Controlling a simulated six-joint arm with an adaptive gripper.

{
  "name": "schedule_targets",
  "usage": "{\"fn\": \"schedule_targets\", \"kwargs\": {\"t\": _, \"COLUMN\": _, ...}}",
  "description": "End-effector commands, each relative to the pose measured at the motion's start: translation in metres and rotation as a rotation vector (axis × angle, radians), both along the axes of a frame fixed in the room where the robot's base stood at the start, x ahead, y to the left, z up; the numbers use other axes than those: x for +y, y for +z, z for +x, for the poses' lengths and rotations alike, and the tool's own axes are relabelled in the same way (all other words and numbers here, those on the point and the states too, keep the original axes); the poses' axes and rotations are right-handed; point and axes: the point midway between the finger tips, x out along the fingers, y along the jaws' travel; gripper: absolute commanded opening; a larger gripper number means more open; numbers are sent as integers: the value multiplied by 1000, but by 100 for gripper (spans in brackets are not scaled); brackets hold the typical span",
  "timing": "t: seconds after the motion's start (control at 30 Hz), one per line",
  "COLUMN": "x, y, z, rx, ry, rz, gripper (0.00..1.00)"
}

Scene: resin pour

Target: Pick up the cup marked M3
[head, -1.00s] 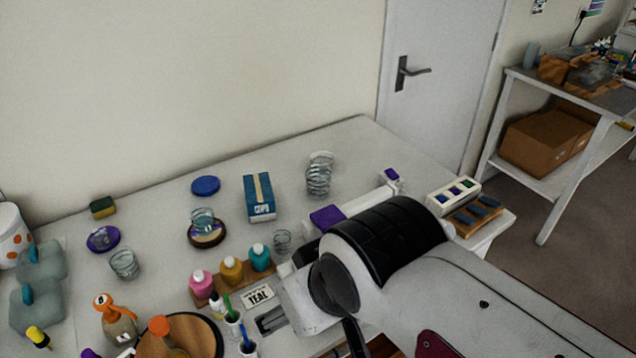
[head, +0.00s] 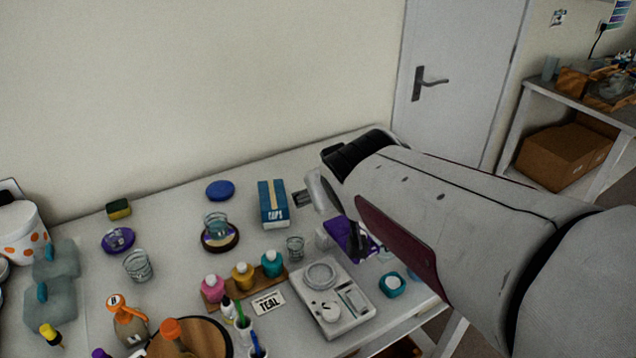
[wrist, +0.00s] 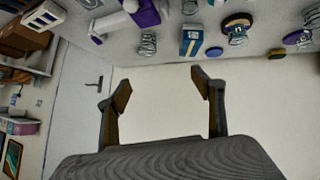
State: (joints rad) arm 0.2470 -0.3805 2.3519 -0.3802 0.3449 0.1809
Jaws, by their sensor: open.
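No M3 marking is readable on any cup. In the head view, a clear cup (head: 138,265) stands at the left, another clear cup (head: 216,224) stands on a round dark coaster, and a small clear cup (head: 295,247) stands near the scale. In the wrist view, which looks upside down, a stack of clear cups (wrist: 147,43) stands beside the blue box; my arm hides it in the head view. My gripper (wrist: 161,80) is open, its two fingers apart with only wall between them.
A blue cups box (head: 272,204), blue lid (head: 220,190) and purple lid (head: 117,241) are on the table. The back left of the table is fairly clear.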

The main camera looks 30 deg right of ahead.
Motion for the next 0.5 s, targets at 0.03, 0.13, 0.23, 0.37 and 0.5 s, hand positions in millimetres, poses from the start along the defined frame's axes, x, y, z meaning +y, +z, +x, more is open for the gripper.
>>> {"fn": "schedule_targets", "kwargs": {"t": 0.03, "x": -11, "y": 0, "z": 11, "rx": -15, "ry": -6, "rz": -14, "gripper": 67}}
{"fn": "schedule_targets", "kwargs": {"t": 0.13, "x": -29, "y": 4, "z": 33, "rx": -54, "ry": -4, "rz": -42, "gripper": 67}}
{"fn": "schedule_targets", "kwargs": {"t": 0.23, "x": -46, "y": 7, "z": 54, "rx": -93, "ry": 6, "rz": -66, "gripper": 67}}
{"fn": "schedule_targets", "kwargs": {"t": 0.37, "x": -67, "y": 8, "z": 78, "rx": -138, "ry": 24, "rz": -90, "gripper": 67}}
{"fn": "schedule_targets", "kwargs": {"t": 0.5, "x": -87, "y": 4, "z": 103, "rx": -183, "ry": 54, "rz": -105, "gripper": 67}}
